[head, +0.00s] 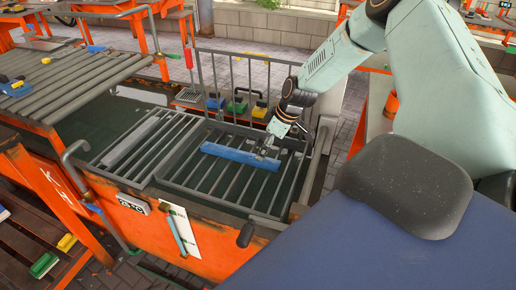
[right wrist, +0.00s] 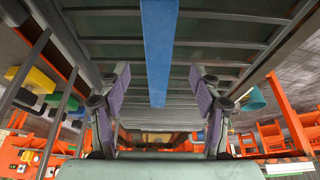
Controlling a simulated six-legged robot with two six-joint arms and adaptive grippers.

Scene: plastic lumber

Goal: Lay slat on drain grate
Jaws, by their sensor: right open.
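A long blue slat (head: 236,155) lies across the bars of the drain grate (head: 200,183) over a dark tank. In the right wrist view the blue slat (right wrist: 158,45) runs down the middle across the bars, its near end between my fingers. My right gripper (head: 268,152) is at the slat's right end in the head view. Its two purple fingers (right wrist: 159,82) are spread apart, with a gap on each side of the slat. My left gripper is not in view.
A grey slat (head: 131,142) lies on the left grate section. An upright barred frame (head: 236,75) stands behind the grate. Blue, green and yellow blocks (head: 236,104) sit behind it. A roller table (head: 62,85) is at the left.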

